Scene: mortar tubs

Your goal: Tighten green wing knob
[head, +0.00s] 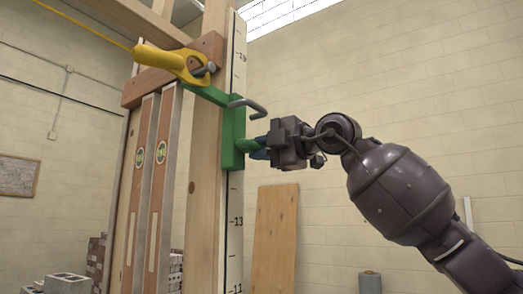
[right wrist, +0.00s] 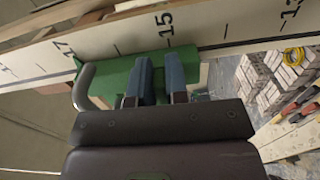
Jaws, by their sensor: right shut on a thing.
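A green bracket (head: 233,130) sits against the upright wooden post, over its marked scale strip. The green wing knob (head: 247,145) sticks out from the bracket's right side. My right gripper (head: 258,147) comes in from the right and is shut on the knob with its blue fingers. In the right wrist view the bracket (right wrist: 112,75) lies beyond the two blue fingers (right wrist: 161,75), which stand on either side of the mostly hidden knob. A bent grey rod (head: 250,104) juts from the bracket just above the gripper. My left gripper is not in view.
A yellow holder (head: 170,62) with a taut yellow line is at the upper left of the post. Two wooden levels (head: 150,185) stand left of the post. A plank (head: 275,240) leans on the wall behind. Blocks (head: 68,284) lie on the floor at lower left.

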